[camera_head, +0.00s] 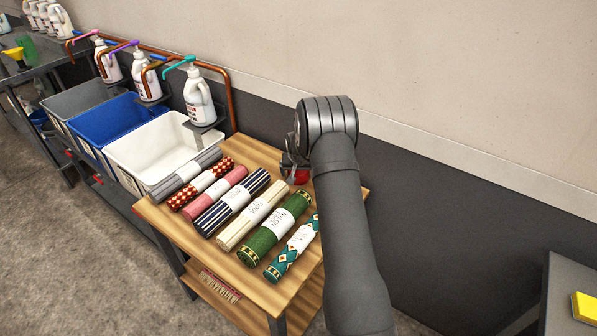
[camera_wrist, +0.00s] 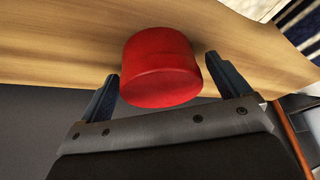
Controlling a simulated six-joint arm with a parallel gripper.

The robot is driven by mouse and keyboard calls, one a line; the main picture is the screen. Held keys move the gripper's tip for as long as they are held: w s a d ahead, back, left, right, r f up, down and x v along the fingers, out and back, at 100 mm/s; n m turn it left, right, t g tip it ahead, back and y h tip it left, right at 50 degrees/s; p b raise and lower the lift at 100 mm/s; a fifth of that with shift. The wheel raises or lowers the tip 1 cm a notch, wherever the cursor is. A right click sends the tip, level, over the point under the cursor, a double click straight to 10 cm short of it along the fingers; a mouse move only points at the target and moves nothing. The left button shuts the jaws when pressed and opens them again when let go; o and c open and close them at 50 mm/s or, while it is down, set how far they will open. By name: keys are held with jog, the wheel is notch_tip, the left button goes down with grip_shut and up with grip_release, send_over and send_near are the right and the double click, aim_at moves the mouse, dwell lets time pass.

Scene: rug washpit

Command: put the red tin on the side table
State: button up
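The red tin (camera_wrist: 160,68) is a short round can, seen between the two fingers of my gripper (camera_wrist: 162,66) in the wrist view. The fingers are spread, with a narrow gap showing on each side of the tin. In the head view the tin (camera_head: 301,176) is at the back of the wooden table (camera_head: 262,154), partly hidden by my arm and gripper (camera_head: 290,168). Whether it rests on the wood cannot be told for sure. A grey surface, perhaps the side table (camera_head: 566,268), is at the lower right.
Several rolled rugs (camera_head: 262,214) lie in a row on the wooden table, in front of the tin. White, blue and grey bins (camera_head: 160,148) and pump bottles (camera_head: 198,100) stand to the left. A yellow block (camera_head: 586,307) lies on the grey surface. A wall is behind.

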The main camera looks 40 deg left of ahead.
jog(key=shift+r, duration=0.5)
jog(key=v, duration=1.1)
jog(key=shift+s+d+r, duration=0.1)
jog(key=shift+r, duration=0.05)
jog(key=x, duration=1.2)
jog(key=shift+f, duration=0.3)
notch_tip(320, 180, up, 3)
jog(key=shift+f, duration=0.15)
jog(key=shift+r, duration=0.5)
